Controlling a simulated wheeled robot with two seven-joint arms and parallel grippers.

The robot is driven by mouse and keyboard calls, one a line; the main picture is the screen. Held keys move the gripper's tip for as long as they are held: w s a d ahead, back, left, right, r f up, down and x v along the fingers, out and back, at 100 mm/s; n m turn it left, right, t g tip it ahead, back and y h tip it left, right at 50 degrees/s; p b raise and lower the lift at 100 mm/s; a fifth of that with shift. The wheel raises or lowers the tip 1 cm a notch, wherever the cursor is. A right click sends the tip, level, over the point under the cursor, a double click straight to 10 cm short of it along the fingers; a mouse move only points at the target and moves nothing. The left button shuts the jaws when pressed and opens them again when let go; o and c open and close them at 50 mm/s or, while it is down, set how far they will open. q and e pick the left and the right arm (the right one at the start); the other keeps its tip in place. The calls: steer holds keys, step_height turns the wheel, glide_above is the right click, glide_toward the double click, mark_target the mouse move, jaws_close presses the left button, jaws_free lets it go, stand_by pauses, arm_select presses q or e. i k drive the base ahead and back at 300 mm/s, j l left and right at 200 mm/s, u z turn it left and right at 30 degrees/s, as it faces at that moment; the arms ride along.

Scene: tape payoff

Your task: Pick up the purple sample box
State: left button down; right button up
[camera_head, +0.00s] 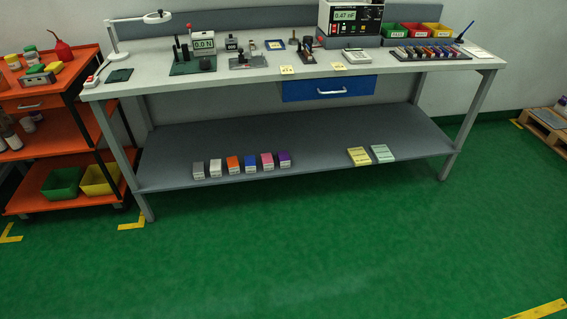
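The purple sample box (284,159) stands on the lower grey shelf of the workbench. It is at the right end of a row of several small boxes, just right of the pink box (267,162). Its front carries a pale label strip near the bottom. Neither of my grippers shows in the head view, and nothing touches the purple box from above.
The lower shelf (320,140) is bare right of the purple box up to two pale pads (359,157). The bench top (220,71) overhangs the shelf. Bench legs (469,125) stand at the ends. An orange cart (40,103) is at left. The green floor (300,250) in front is clear.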

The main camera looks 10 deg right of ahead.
mark_target(285, 161)
steer(key=i+l+z, duration=0.25)
steer(key=i, duration=1.15)
steer(key=i+l+z, duration=0.1)
steer(key=i+z, duration=0.2)
steer(key=i, duration=1.15)
